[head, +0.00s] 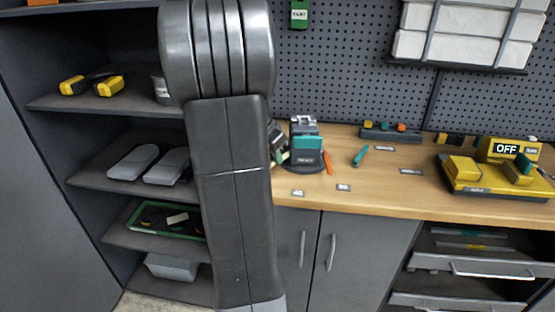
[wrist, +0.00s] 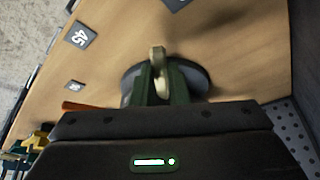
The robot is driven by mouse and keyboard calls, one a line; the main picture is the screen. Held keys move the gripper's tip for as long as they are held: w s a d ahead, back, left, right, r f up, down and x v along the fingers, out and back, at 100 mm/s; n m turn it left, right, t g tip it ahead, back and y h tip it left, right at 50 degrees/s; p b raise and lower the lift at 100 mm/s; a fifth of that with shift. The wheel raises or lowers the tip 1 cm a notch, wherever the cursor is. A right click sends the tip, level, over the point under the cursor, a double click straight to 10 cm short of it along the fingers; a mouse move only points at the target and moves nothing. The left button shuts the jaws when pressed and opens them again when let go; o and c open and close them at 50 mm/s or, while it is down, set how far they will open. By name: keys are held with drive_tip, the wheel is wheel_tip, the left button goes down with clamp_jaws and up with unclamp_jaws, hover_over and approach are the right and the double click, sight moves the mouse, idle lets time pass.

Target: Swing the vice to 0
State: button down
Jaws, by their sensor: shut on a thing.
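The vice (head: 306,150) stands on a round dark base at the bench's left end, with a teal block and a grey top. In the wrist view its round base (wrist: 200,77) shows beyond my fingers. My gripper (wrist: 160,84) is shut on a pale beige handle (wrist: 158,58) at the vice. In the head view my arm hides most of the gripper and the vice's left side. A 45 plate (head: 298,193) lies in front of the vice, and shows in the wrist view (wrist: 80,35). A second plate (head: 344,187), apparently 90, lies right of it. I cannot read a 0 plate.
An orange tool (head: 328,162) lies close to the vice's right side, with a teal tool (head: 361,156) farther right. A yellow fixture (head: 490,172) marked OFF stands at the bench's right. Shelves (head: 120,105) are at left. The bench middle is mostly clear.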

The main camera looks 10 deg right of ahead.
drive_tip(key=shift+w+a, duration=0.15)
drive_tip(key=shift+w, duration=0.05)
idle(0.4)
drive_tip(key=c, duration=1.4)
unclamp_jaws()
drive_tip(key=v, duration=1.3)
drive_tip(key=shift+a+r, duration=0.25)
drive_tip(key=shift+r, duration=0.1)
